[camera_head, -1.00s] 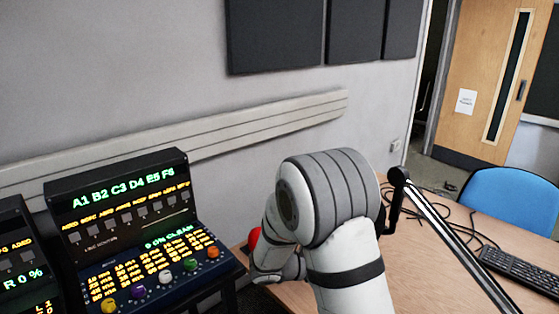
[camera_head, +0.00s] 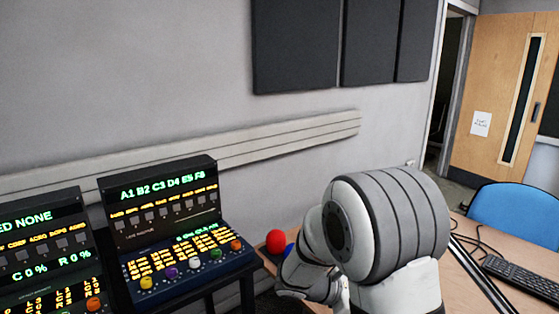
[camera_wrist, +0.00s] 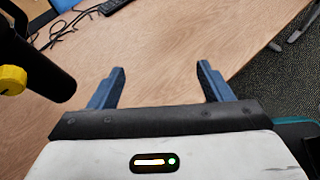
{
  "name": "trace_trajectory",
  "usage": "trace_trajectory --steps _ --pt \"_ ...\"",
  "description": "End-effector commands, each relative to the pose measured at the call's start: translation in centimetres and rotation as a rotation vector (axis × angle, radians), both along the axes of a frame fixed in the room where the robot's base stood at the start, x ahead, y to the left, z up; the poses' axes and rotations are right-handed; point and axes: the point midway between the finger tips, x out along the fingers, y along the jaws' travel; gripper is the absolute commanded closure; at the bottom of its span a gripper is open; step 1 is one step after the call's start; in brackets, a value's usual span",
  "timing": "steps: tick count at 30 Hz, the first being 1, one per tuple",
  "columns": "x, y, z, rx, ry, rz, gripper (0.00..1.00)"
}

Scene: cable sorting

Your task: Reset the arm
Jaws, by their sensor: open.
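My gripper (camera_wrist: 160,85) shows in the wrist view with its two blue fingers spread apart and nothing between them. It is over the wooden desk (camera_wrist: 185,45), near the desk's edge above the dark carpet. In the head view my white and grey arm is folded at the lower right, and its fingers are hidden there.
A control console (camera_head: 165,205) with coloured knobs stands left of my arm, and another console (camera_head: 40,250) is further left. A red ball-shaped thing (camera_head: 275,241) is beside my arm.

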Motion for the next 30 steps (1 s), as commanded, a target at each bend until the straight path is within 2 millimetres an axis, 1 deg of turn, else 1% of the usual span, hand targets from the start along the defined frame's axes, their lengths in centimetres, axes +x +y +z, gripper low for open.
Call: trace_trajectory --steps 3,8,11,12,15,18,21,24,27,30 --pt "-1.9 -0.6 0.7 0.083 -0.06 -0.089 0.27" --pt "-5.1 -1.1 1.6 0.225 -0.164 -0.238 0.27" --pt "-7.8 -1.0 2.2 0.351 -0.263 -0.374 0.27" --pt "-9.0 -0.8 2.4 0.412 -0.311 -0.437 0.27" --pt "-11.7 0.1 3.0 0.568 -0.441 -0.601 0.27" --pt "-13.9 1.4 3.6 0.722 -0.571 -0.764 0.27" --pt "-15.5 2.9 4.3 0.868 -0.697 -0.919 0.27" --pt "-16.5 4.2 5.1 0.993 -0.804 -1.048 0.27" --pt "-17.1 5.2 5.7 1.084 -0.879 -1.143 0.27" --pt "-17.3 6.0 6.1 1.138 -0.923 -1.2 0.27"
